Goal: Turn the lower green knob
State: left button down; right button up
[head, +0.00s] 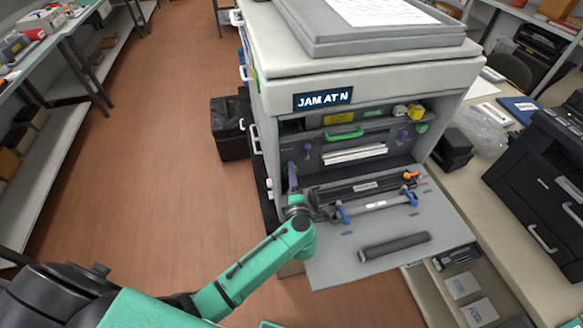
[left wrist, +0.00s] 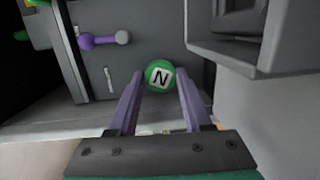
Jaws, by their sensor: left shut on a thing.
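In the left wrist view a round green knob (left wrist: 159,74) marked "N" sits at the low left side of the open printer bay, between the tips of my purple-fingered left gripper (left wrist: 160,88). The gripper is shut on this knob. In the head view my left gripper (head: 292,180) reaches the bay's lower left corner and hides the knob. Another green knob (head: 421,128) is at the upper right of the bay. My right gripper is not in view.
A purple lever (head: 308,148) and a green handle (head: 343,133) are inside the bay. The folded-down door (head: 440,235) carries a dark roller (head: 394,246) and a unit with blue and orange levers. A black bin (head: 230,128) stands left of the printer. The floor at left is clear.

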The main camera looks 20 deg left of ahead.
pick_arm(q)
jog(key=shift+m+p, duration=0.45)
jog(key=shift+m, duration=0.05)
jog(key=shift+f, duration=0.1)
jog(key=c, duration=0.6)
grip_release()
jog(key=shift+s+d, duration=0.1)
jog(key=shift+s, duration=0.05)
jog(key=b+v, duration=0.3)
jog(key=v, duration=1.1)
jog(key=shift+s+d+r, duration=0.1)
jog(key=shift+r, duration=0.1)
